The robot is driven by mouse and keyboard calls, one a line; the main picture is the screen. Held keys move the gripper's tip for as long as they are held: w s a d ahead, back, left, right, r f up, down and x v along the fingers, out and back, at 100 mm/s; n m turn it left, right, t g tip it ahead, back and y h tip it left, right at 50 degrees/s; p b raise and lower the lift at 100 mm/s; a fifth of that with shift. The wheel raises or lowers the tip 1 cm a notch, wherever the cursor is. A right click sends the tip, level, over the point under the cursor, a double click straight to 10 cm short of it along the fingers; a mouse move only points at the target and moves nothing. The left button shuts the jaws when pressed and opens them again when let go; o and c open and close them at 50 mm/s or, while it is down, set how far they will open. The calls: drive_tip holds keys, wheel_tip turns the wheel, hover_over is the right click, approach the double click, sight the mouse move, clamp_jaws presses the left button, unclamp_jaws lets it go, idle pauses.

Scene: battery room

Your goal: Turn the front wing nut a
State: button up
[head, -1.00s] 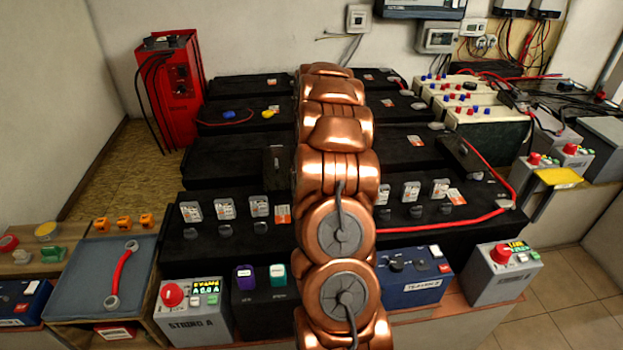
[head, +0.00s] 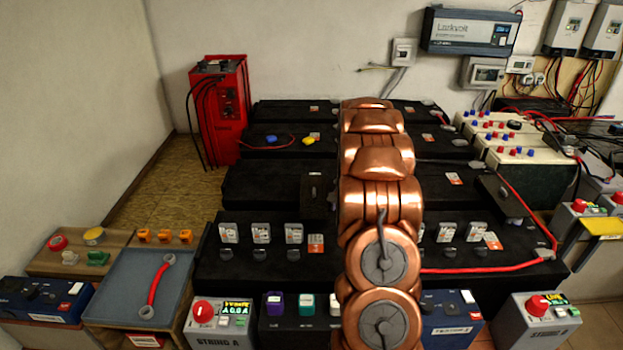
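I cannot pick out a wing nut for certain at this size. Small grey and dark fittings stand on the black battery blocks (head: 210,262), and some are covered by my arm. A row of upright white-labelled pieces (head: 261,233) stands along the front block, with dark knob-like shapes (head: 260,254) before them. My copper arm rises through the middle of the view and hides the centre of the blocks. My gripper cannot be made out.
A grey control box marked STRING A (head: 217,340) with a red knob stands front left, a similar box (head: 538,318) front right. A blue tray (head: 120,300) holds a red cable. A red charger (head: 219,110) stands behind. A red cable (head: 470,270) crosses the front block's right side.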

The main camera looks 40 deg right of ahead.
drive_tip(key=m+p, duration=0.1)
drive_tip(key=m, duration=0.1)
drive_tip(key=shift+s+r+m+p, duration=0.15)
drive_tip(key=shift+r+m+p, duration=0.05)
drive_tip(key=shift+m+p, duration=0.2)
drive_tip(key=m+p, duration=0.3)
drive_tip(key=shift+r+m, duration=0.1)
drive_tip(key=shift+m, duration=0.3)
drive_tip(key=m+p, duration=0.2)
drive_tip(key=shift+s+p, duration=0.1)
drive_tip(key=shift+p, duration=0.25)
drive_tip(key=m+p, duration=0.2)
drive_tip(key=p, duration=0.1)
drive_tip(key=shift+m, duration=0.3)
wheel_tip(320, 180, up, 7)
drive_tip(key=b, duration=0.2)
drive_tip(key=shift+r+b, duration=0.2)
drive_tip(key=shift+b, duration=0.2)
drive_tip(key=s+a+r+n+p, duration=0.1)
drive_tip(key=s+a+r+n, duration=0.2)
drive_tip(key=a+r+n, duration=0.2)
drive_tip(key=s+a+r+n+p, duration=0.1)
drive_tip(key=s+a+r+n, duration=0.2)
drive_tip(key=a+r, duration=0.8)
drive_tip(key=a+n, duration=0.2)
drive_tip(key=a, duration=0.2)
drive_tip(key=shift+s+a+g, duration=0.2)
drive_tip(key=shift+s+g, duration=0.05)
drive_tip(key=shift+g, duration=0.15)
